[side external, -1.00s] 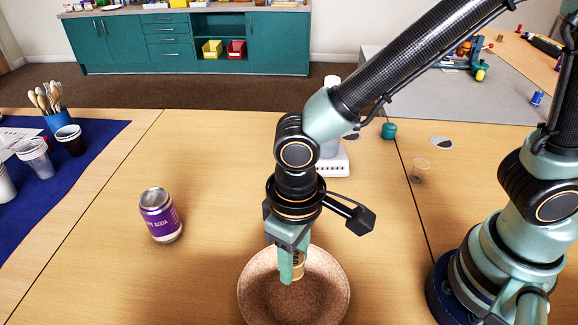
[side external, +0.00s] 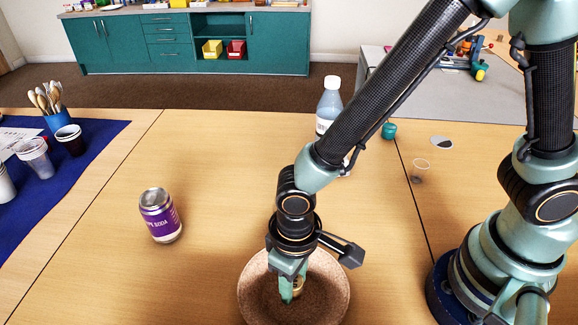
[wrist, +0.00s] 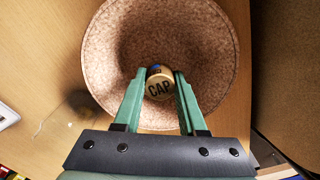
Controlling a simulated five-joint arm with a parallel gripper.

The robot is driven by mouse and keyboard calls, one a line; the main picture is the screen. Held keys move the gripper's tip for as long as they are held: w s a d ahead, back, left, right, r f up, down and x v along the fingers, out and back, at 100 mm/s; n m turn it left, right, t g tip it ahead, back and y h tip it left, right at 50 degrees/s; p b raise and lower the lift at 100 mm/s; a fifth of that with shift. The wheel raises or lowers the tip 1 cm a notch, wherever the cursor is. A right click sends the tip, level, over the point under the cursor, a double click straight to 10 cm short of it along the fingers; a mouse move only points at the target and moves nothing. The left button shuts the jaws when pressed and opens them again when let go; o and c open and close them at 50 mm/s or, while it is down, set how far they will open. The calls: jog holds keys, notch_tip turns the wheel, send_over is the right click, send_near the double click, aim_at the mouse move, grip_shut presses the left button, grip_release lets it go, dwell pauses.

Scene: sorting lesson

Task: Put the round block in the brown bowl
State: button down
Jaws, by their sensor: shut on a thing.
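The brown bowl (side external: 253,296) stands on the wooden table at the front centre; in the wrist view the speckled bowl (wrist: 106,48) fills the upper middle. My gripper (side external: 291,293) points down inside the bowl's rim. Its green fingers (wrist: 161,80) are shut on the round block (wrist: 158,88), a small tan cylinder marked "CAP" with a bit of blue at its top edge. In the side view the block (side external: 299,285) is mostly hidden behind a finger. I cannot tell whether the block touches the bowl's bottom.
A purple soda can (side external: 160,216) stands left of the bowl. A clear bottle (side external: 328,105) stands behind my arm. A small teal pot (side external: 389,131) and a clear cup (side external: 420,168) are at the back right. A blue mat (side external: 75,170) with cups lies left.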

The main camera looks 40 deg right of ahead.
jog(key=shift+c, duration=1.9)
grip_release()
jog(key=shift+r, duration=3.55)
